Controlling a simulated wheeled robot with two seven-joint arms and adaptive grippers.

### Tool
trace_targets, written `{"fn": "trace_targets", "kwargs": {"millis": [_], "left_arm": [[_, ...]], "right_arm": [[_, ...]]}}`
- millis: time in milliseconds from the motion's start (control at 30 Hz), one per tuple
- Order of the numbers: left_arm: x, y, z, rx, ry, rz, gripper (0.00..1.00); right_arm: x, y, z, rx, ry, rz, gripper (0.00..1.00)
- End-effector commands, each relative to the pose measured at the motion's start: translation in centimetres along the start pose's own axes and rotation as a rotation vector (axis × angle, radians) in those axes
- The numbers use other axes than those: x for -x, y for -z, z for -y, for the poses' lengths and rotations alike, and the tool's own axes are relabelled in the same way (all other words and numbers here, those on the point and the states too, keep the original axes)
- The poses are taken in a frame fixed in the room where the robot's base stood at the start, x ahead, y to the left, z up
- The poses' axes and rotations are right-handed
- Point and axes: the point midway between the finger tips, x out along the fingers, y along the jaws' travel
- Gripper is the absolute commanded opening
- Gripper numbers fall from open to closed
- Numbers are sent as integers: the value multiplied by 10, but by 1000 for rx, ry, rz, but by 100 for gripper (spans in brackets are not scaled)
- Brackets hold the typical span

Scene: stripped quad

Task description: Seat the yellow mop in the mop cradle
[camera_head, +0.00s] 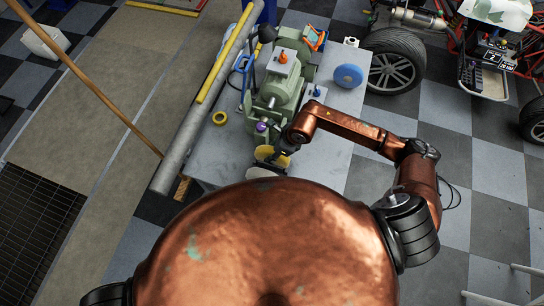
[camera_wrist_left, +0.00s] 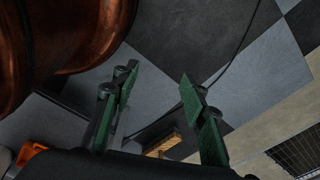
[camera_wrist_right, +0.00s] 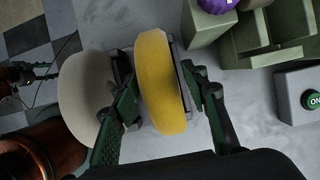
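The yellow mop (camera_wrist_right: 160,82), a thick disc, stands on edge between the fingers of my right gripper (camera_wrist_right: 159,80) in the right wrist view. The fingers are spread about its width, and I see no firm grip. In the head view, the mop (camera_head: 264,153) is at the bench's near end, with my right gripper (camera_head: 281,150) beside it. A cream disc (camera_wrist_right: 85,95) stands left of it. Dark upright pieces flank the yellow mop; I cannot tell whether they are the mop cradle. My left gripper (camera_wrist_left: 158,82) is open and empty above the floor.
A green machine (camera_head: 283,82) with a purple knob (camera_head: 262,127) stands close to the right gripper on the grey bench (camera_head: 235,155). A long grey pipe (camera_head: 205,100) runs along the bench's left side.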

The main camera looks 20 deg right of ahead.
Motion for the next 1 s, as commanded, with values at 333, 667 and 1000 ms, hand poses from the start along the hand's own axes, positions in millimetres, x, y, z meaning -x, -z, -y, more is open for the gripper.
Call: {"fn": "trace_targets", "kwargs": {"millis": [333, 667, 1000], "left_arm": [[1, -19, -2, 4, -1, 25, 40], [0, -14, -1, 3, -1, 18, 40], [0, -11, -1, 2, -1, 13, 40]], "right_arm": [[0, 0, 0, -1, 0, 0, 16], [0, 0, 0, -1, 0, 0, 0], [1, 0, 0, -1, 0, 1, 0]]}}
